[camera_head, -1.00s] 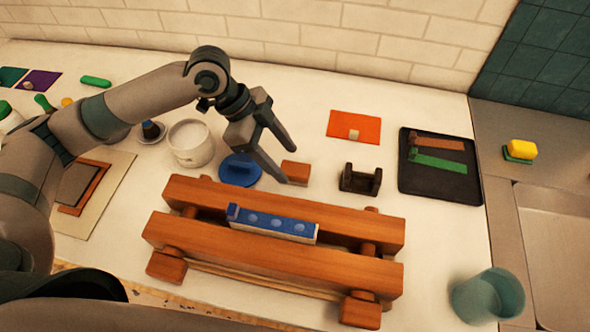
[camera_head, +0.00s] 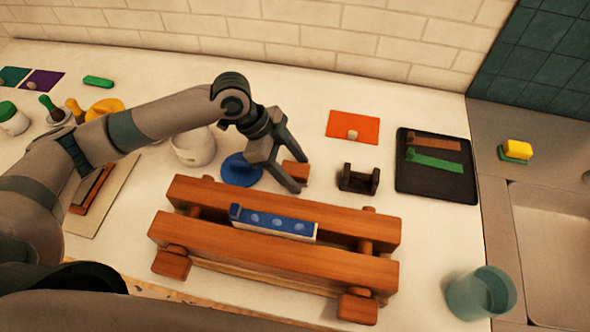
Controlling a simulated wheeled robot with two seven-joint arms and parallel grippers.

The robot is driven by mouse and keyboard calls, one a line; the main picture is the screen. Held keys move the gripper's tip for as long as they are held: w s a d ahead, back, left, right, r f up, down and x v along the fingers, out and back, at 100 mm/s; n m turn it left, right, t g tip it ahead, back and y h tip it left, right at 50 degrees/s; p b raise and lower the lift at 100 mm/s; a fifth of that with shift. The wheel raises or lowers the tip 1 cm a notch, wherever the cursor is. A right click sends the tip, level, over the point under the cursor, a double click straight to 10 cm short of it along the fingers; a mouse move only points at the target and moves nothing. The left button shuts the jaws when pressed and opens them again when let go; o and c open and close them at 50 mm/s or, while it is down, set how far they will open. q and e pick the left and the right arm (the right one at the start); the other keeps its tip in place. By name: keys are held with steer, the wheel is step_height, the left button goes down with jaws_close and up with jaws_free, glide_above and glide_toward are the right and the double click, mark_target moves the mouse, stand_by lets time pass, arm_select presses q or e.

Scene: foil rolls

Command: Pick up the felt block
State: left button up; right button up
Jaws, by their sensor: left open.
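A small orange-brown block (camera_head: 295,170) lies on the white worktop behind the wooden press; it is the likeliest felt block, though its material cannot be made out. My left gripper (camera_head: 302,174) is open and reaches in from the left, fingers pointing down to the right. In the picture its two fingers lie on either side of the block and partly cover it. I cannot tell whether they touch it. My right gripper is not in view.
The wooden press (camera_head: 270,245) holds a blue-spined book (camera_head: 278,222) just in front. A blue disc (camera_head: 241,170) and white pot (camera_head: 195,147) stand left, a dark cradle (camera_head: 358,180) and black tray (camera_head: 438,185) right. An orange sheet (camera_head: 353,126) lies behind; a glass (camera_head: 480,294) stands front right.

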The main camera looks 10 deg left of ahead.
mark_target(295, 168)
arm_select(q)
steer(key=c, duration=1.2)
steer(key=shift+r, duration=0.1)
steer(key=shift+r, duration=0.55)
step_height(295, 168, up, 8)
steer(key=shift+f+b, duration=0.25)
steer(key=shift+b, duration=0.9)
steer(key=shift+r, duration=0.65)
